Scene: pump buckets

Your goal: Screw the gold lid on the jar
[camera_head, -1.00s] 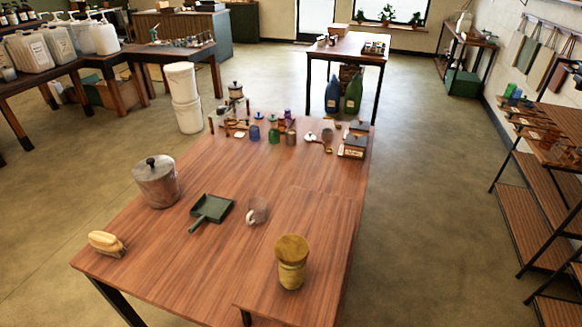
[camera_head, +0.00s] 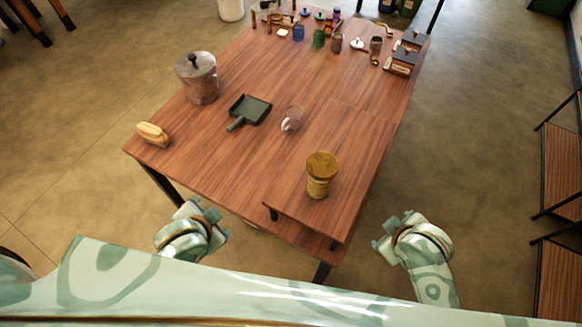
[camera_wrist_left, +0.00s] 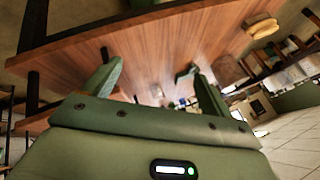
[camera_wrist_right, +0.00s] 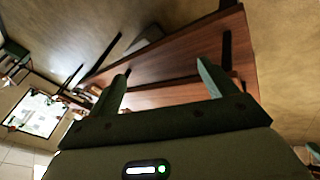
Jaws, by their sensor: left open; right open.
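The jar (camera_head: 318,188) stands upright near the front right of the wooden table (camera_head: 240,170). The wide gold lid (camera_head: 322,164) sits on top of the jar; whether it is threaded on or only resting cannot be told. My left gripper (camera_head: 196,212) is in front of the table, left of the jar, open and empty; its two fingers show apart in the left wrist view (camera_wrist_left: 158,78). My right gripper (camera_head: 390,230) is off the table's right front corner, open and empty; its fingers show apart in the right wrist view (camera_wrist_right: 162,80). Neither gripper touches the jar or lid.
Several small bottles and boxes line the far end. The table around the jar is clear. Dark shelves (camera_head: 562,165) stand at the right.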

